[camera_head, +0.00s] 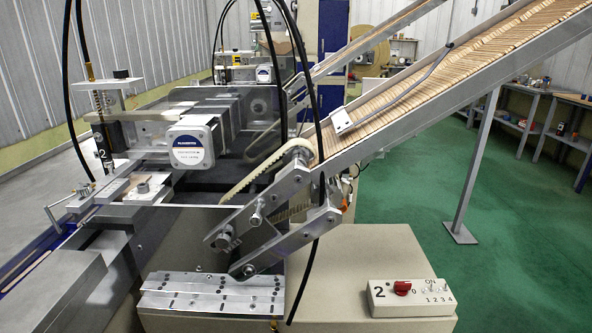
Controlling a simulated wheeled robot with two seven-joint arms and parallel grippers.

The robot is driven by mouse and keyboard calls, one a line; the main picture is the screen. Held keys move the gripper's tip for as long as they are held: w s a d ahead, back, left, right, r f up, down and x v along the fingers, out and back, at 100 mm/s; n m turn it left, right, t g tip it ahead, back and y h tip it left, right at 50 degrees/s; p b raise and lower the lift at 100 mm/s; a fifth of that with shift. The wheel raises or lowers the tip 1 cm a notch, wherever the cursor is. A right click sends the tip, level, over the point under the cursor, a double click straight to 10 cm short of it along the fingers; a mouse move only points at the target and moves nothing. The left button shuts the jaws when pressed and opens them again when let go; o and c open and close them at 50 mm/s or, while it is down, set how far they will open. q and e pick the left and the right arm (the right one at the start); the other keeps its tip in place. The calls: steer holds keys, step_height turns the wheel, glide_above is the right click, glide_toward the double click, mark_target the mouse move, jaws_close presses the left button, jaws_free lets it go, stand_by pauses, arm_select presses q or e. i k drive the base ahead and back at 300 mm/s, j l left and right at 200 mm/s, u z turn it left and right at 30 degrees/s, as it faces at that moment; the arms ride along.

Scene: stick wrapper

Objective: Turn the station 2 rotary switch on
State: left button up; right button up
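The station 2 switch box (411,297) is a light box with a large "2" printed on its left. It sits at the right end of the beige machine top. Its red rotary knob (402,288) is beside a "0" mark; its exact setting is too small to tell. Small toggles (435,287) marked "ON" and numbered 1 to 4 are on the right of the box. Neither of my grippers is in view.
An inclined conveyor (450,85) full of wooden sticks rises to the upper right on a metal leg (474,165). Black cables hang before the machine. The beige top (345,260) left of the box is clear. Green floor (520,240) lies open at right.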

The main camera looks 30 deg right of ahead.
mark_target(401, 287)
steer(key=z, duration=1.75)
